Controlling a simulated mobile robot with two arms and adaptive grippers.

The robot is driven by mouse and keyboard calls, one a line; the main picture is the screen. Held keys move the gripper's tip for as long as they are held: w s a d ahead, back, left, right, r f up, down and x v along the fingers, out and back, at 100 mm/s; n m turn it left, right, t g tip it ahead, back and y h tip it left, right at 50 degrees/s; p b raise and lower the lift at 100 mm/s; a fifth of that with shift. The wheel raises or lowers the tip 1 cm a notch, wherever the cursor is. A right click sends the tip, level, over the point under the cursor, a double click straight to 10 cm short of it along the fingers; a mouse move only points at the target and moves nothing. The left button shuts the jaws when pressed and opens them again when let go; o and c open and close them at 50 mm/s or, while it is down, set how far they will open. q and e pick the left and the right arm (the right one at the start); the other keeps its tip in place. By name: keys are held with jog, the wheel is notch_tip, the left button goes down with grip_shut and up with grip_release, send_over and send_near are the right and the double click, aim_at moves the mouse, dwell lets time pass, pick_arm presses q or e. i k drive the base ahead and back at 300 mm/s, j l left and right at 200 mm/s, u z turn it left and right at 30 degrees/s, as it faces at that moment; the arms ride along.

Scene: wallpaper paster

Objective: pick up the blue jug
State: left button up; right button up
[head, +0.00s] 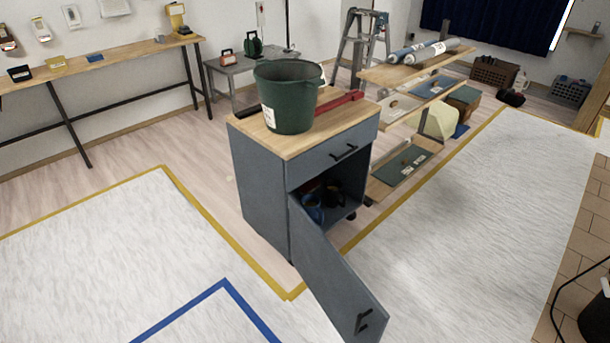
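A blue jug (313,207) sits inside the lower compartment of the grey cabinet (262,190), near the left side of the opening. Its lower part is partly hidden by the open cabinet door (338,283). A darker jug-like item (334,194) stands to its right in the shadow, and something reddish shows behind it. The door hangs wide open toward me, with a black handle near its lower end. The drawer above the compartment is shut. Neither of my grippers is in the head view.
A dark green bucket (287,97) and a red tool (340,102) stand on the cabinet's wooden top. A multi-level shelf (420,68) stands behind to the right. Covered floor (455,240) to the right of the door is clear. A black object (596,318) is at the right edge.

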aim_at(311, 203)
jog(key=z, duration=1.5)
jog(key=i+l+z, duration=0.2)
jog(key=z, duration=0.2)
jog(key=i+l+z, duration=0.2)
jog(key=z, duration=0.2)
jog(key=i+l+z, duration=0.1)
jog(key=i+z, duration=0.3)
jog(key=i+j+u, duration=0.25)
jog(key=i+u, duration=0.25)
jog(key=i+j+u, duration=0.1)
jog(key=i+u, duration=0.2)
jog(key=u, duration=0.15)
jog(key=i+u, duration=0.5)
jog(key=i+l+u, duration=0.25)
jog(key=u, duration=0.25)
jog(key=i+u, duration=0.4)
jog(key=i, duration=1.85)
jog(key=i+u, duration=0.1)
jog(key=u, duration=0.3)
jog(key=i+u, duration=0.1)
jog(key=u, duration=0.35)
jog(key=i+l+u, duration=0.1)
jog(key=u, duration=0.3)
jog(key=i+l+u, duration=0.1)
jog(key=u, duration=0.3)
